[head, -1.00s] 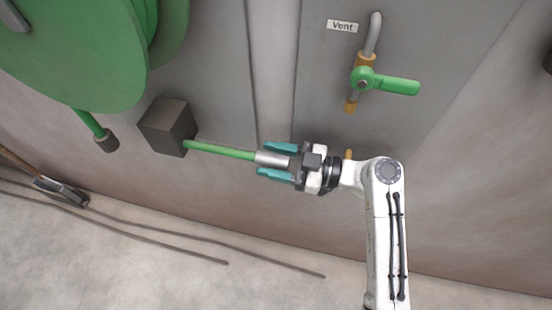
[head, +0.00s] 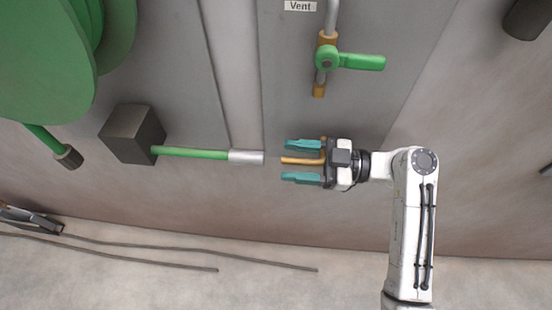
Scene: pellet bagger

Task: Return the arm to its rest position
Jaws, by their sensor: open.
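My gripper (head: 302,161) is open in the head view, with its two teal fingers spread and pointing left. Nothing is held between the fingers. A thin orange-brown pipe piece (head: 300,161) shows in the gap between them; I cannot tell how far behind it lies. My white arm reaches up from the lower right and bends left at the elbow. A green lever with a silver grip end (head: 246,157) sticks out to the right from a dark box (head: 133,134). The silver end is a short way left of my fingertips, apart from them.
A green-handled valve (head: 350,60) under a "Vent" label (head: 300,6) is above my gripper. A large green reel (head: 45,60) is at upper left, with a hose end (head: 67,156) below. Dark cables (head: 180,256) lie on the floor. The wall right of the arm is mostly clear.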

